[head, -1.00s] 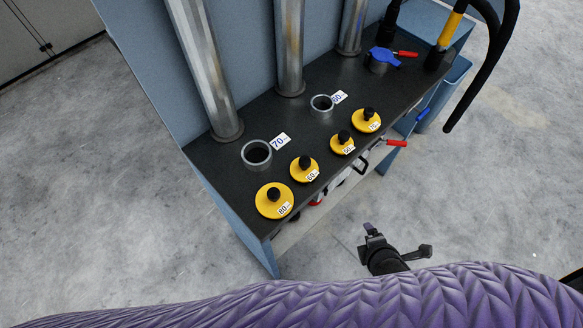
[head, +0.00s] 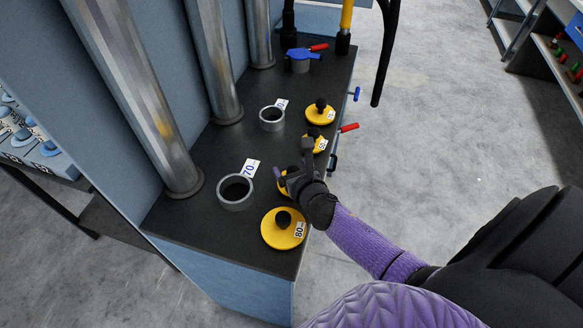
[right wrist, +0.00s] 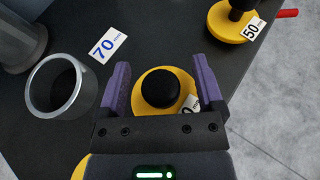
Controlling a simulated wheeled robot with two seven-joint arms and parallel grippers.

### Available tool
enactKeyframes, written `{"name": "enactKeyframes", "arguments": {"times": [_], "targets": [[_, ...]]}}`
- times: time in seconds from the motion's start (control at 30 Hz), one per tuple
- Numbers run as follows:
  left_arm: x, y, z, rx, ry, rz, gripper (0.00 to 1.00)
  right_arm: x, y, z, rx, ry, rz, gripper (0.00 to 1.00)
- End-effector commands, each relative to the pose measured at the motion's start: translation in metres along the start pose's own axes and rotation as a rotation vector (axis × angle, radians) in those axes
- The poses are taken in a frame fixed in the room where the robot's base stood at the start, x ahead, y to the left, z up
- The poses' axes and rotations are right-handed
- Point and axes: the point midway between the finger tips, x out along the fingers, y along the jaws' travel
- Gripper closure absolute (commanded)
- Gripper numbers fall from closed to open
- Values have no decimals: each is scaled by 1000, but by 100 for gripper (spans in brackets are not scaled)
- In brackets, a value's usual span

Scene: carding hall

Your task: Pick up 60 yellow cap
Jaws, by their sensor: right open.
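The 60 yellow cap (head: 281,187) lies on the dark bench top, mostly hidden by my right gripper in the head view. In the right wrist view the yellow cap (right wrist: 160,88) shows its round black knob, with its label partly hidden so that only a 0 reads. My right gripper (head: 292,176) is open above the cap. Its two purple fingers in the right wrist view (right wrist: 161,70) stand on either side of the knob, with gaps. Contact cannot be told. My left gripper is not in view.
The 80 yellow cap (head: 270,232) lies nearer, the 50 cap (head: 320,146) and another yellow cap (head: 319,117) farther along. Grey rings (head: 236,203) and (head: 271,125) and upright metal pipes (head: 141,95) stand to the left. A red handle (head: 349,127) sticks out at the bench edge.

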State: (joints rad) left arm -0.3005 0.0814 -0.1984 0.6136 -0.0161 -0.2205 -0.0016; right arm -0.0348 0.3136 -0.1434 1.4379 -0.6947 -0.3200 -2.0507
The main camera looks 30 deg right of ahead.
Motion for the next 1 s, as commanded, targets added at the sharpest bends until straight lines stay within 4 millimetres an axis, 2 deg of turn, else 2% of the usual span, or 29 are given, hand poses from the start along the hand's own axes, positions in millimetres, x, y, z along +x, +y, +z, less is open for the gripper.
{"name": "enactKeyframes", "arguments": {"times": [0.03,0.1,0.3,0.7,1.0], "targets": [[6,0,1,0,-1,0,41,9,0,-4,1,1,-1,14],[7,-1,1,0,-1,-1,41,14,0,-3,2,2,1,14],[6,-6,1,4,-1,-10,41,14,0,-1,2,2,1,14],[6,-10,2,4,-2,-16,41,13,0,-2,3,2,1,99],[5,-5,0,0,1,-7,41,13,0,-1,3,2,1,100]]}}
